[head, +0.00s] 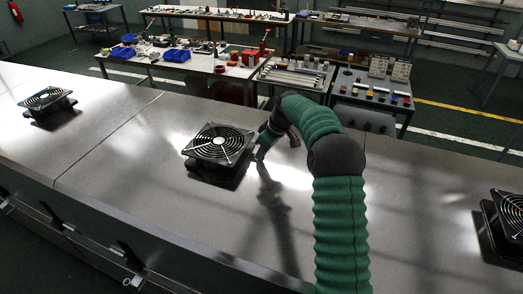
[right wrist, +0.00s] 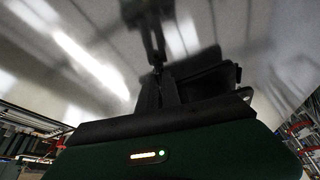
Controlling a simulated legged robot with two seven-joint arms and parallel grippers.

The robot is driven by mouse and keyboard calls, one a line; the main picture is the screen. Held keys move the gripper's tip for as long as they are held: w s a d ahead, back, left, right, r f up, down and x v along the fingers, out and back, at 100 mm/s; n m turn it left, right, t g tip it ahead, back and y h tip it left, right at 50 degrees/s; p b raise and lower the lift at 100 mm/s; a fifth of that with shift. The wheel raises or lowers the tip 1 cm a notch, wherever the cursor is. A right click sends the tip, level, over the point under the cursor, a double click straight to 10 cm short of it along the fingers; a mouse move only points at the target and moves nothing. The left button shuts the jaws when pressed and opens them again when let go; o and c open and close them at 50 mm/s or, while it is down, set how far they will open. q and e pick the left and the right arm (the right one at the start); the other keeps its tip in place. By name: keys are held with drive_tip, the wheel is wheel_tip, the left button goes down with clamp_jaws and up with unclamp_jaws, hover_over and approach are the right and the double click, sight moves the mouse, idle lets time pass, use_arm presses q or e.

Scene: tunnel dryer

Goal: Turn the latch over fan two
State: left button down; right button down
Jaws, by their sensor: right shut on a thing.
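Three black fans sit on the dryer's metal top. The middle one (head: 218,145), which I take for fan two, is near the centre of the head view. My right gripper (head: 259,153) is low beside its right edge. It also shows in the right wrist view (right wrist: 158,88), shut, with its fingers close together on a small dark thing, apparently the latch. The latch is mostly hidden by the fingers, and its angle cannot be told. The black fan housing (right wrist: 205,82) is right of the fingers there. My left gripper is not in view.
Another fan (head: 47,100) is at the left and one (head: 508,222) at the right edge. The metal top (head: 400,200) is otherwise clear. Handles (head: 128,252) line the dryer's front side. Benches with blue bins (head: 177,56) and tools stand behind.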

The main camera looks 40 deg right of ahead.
drive_tip(key=shift+d+n+y+p, duration=0.15)
drive_tip(key=shift+n+y+p, duration=0.4)
drive_tip(key=shift+n, duration=0.75)
drive_tip(key=shift+g, duration=0.3)
drive_tip(key=c, duration=1.6)
unclamp_jaws()
drive_tip(key=shift+o, duration=0.3)
drive_tip(key=shift+d+f, duration=0.1)
